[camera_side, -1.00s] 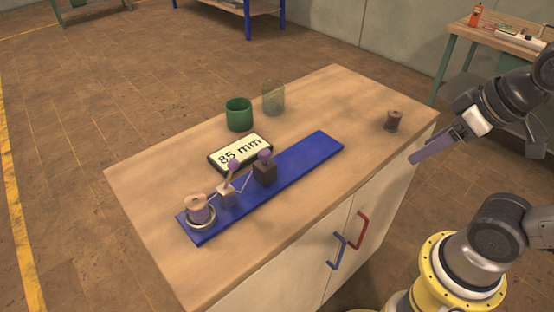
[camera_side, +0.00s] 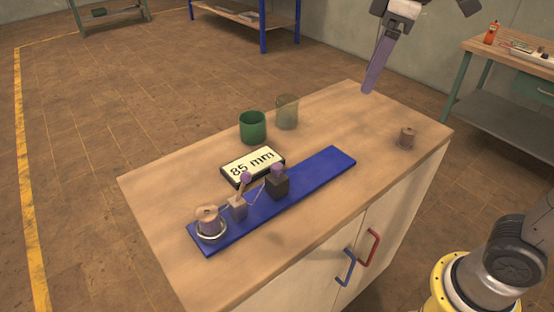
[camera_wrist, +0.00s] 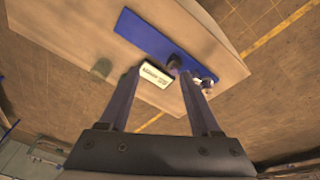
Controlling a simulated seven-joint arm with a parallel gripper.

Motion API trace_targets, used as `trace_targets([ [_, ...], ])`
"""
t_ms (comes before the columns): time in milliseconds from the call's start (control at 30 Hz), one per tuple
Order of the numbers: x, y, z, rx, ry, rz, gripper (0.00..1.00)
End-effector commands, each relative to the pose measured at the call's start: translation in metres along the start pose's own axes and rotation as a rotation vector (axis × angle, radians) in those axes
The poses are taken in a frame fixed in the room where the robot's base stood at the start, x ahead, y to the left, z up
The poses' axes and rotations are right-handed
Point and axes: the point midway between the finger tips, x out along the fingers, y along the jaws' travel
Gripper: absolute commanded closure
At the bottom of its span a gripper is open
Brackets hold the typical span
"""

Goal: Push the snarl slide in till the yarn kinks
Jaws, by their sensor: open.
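A blue board (camera_side: 318,178) lies on the wooden bench top. Farther along is a dark block (camera_side: 278,187) with a purple knob; which part is the snarl slide is unclear. A thin strand of yarn (camera_side: 256,193) seems to run between the blocks; a kink is too small to tell. My gripper (camera_side: 368,92) is open and empty above the bench's back, clear of the board. The wrist view shows its spread fingers (camera_wrist: 162,72).
A sign reading 85 mm (camera_side: 253,165) sits behind the board. A green cup (camera_side: 253,128) and a see-through cup (camera_side: 287,112) stand behind it. The bench's back right is otherwise clear.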

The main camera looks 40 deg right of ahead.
Motion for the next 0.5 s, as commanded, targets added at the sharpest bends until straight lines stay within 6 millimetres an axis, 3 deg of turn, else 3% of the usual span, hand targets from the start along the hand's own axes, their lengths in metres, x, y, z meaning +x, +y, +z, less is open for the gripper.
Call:
trace_targets([
  [100,0.016,-0.002,-0.046,-0.083,-0.055,-0.034,0.36],
  [300,0.056,-0.017,-0.108,-0.181,-0.128,-0.077,0.36],
  [400,0.079,-0.026,-0.126,-0.209,-0.156,-0.091,0.36],
  [500,0.098,-0.034,-0.132,-0.228,-0.189,-0.104,0.36],
])
